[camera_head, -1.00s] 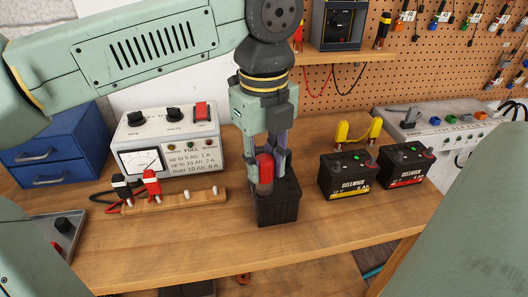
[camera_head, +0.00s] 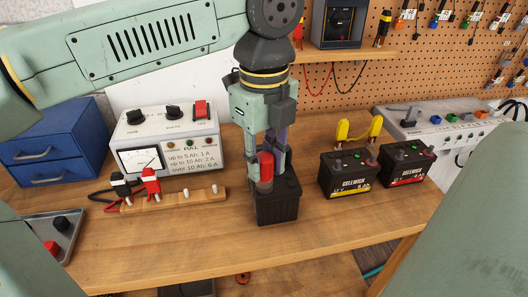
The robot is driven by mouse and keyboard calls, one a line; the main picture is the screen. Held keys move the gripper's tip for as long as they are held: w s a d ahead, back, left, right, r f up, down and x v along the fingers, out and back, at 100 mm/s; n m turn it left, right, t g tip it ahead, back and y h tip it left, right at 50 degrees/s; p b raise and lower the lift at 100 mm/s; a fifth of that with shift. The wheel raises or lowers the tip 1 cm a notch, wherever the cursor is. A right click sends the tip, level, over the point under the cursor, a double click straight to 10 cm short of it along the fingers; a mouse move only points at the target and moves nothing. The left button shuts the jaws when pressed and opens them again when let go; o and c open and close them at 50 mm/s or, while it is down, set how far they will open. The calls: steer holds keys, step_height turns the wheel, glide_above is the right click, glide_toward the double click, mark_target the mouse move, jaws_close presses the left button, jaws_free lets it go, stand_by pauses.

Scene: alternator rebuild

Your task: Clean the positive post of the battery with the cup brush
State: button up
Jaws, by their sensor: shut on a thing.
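A black battery (camera_head: 277,208) stands upright on the wooden bench, below my gripper. My gripper (camera_head: 268,158) points down over its top and is shut on the cup brush (camera_head: 265,170), which shows as a red cylinder with a grey lower end. The brush is upright at the front left part of the battery's top. The battery's posts are hidden behind the brush and fingers. I cannot tell whether the brush sits around the positive post or touches it.
Two more batteries, one with a yellow stripe (camera_head: 347,176) and one with a red stripe (camera_head: 405,166), stand to the right. A charger (camera_head: 190,141) and a wooden strip holding clamps (camera_head: 175,201) are left. The bench front is clear.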

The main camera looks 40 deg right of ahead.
mark_target(264, 156)
steer(key=shift+r+p, duration=1.15)
steer(key=shift+r, duration=2.6)
